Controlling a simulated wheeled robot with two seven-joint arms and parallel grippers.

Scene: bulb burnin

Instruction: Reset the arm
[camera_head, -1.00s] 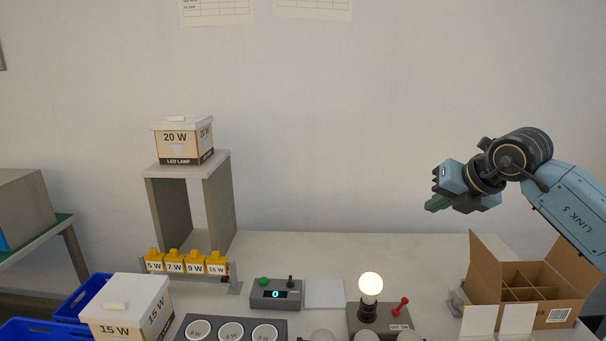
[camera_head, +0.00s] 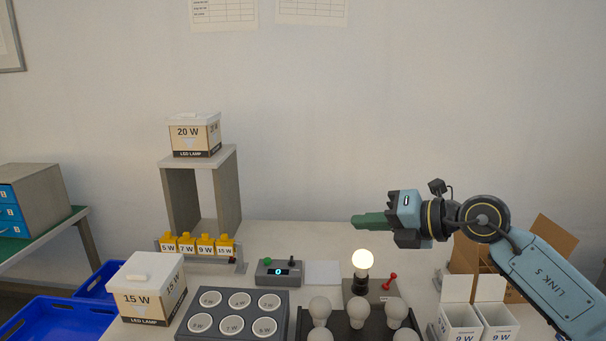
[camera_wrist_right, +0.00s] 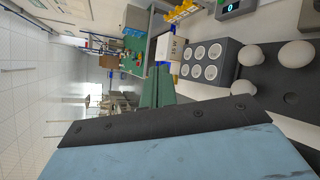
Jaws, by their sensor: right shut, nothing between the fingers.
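My right arm comes in from the right in the head view. Its gripper (camera_head: 368,220) is raised above the table with the green fingers pointing left, shut and empty. In the right wrist view the green fingers (camera_wrist_right: 157,88) lie together with nothing between them. The gripper is above and behind the lit bulb (camera_head: 362,259), which stands upright in the test socket with a red lever (camera_head: 389,281). My left gripper is not in view.
A cardboard box (camera_head: 553,238) stands partly behind my right arm. White 9 W cartons (camera_head: 460,318), a rack of bulbs (camera_head: 340,325), a grey tray with round holes (camera_head: 215,338) and a 15 W box (camera_head: 147,290) crowd the front. A 20 W box (camera_head: 195,135) sits on a stand.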

